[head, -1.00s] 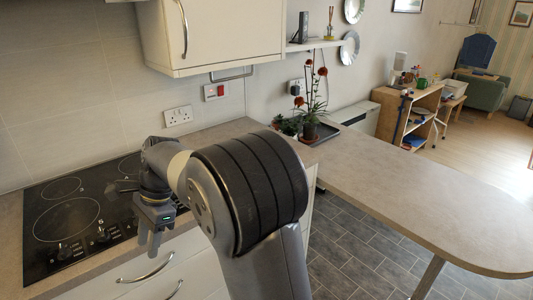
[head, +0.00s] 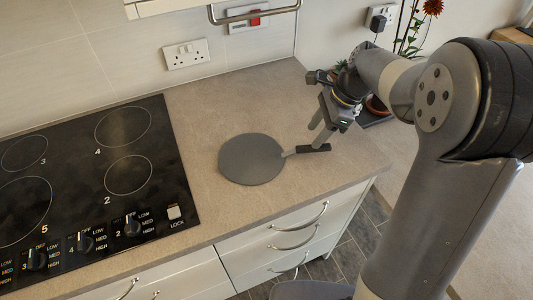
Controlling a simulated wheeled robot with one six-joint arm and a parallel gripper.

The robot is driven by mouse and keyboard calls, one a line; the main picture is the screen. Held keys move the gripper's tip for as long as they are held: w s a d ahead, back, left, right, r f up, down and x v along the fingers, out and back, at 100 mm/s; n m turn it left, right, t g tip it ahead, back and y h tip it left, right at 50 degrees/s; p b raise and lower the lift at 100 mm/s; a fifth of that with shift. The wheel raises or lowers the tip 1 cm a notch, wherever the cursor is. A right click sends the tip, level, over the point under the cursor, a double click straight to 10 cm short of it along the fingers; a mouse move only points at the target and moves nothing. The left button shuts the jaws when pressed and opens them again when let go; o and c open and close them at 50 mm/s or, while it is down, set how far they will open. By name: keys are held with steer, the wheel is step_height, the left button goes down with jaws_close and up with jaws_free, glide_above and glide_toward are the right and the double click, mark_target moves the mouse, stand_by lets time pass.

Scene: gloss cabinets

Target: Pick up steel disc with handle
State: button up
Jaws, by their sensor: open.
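The steel disc with handle (head: 251,159) lies flat on the countertop, right of the hob. It is a round grey plate with a short metal neck and a dark handle (head: 314,148) pointing right. My gripper (head: 322,138) is open and points down, with its fingers close above or beside the handle. I cannot tell whether the fingers touch the handle. No other part of the disc is hidden.
The black hob (head: 95,190) with knobs fills the left of the countertop (head: 195,105). The counter's front edge drops to drawers with handles (head: 300,217).

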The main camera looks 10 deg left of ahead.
mark_target(307, 147)
steer(key=shift+w+d+f, duration=0.1)
steer(key=shift+w+f, duration=0.15)
steer(key=x, duration=0.2)
steer(key=s+x, duration=0.1)
steer(key=x, duration=0.1)
steer(key=shift+f, duration=0.1)
steer(key=shift+w+f, duration=0.1)
steer(key=shift+f, duration=0.3)
jaws_close()
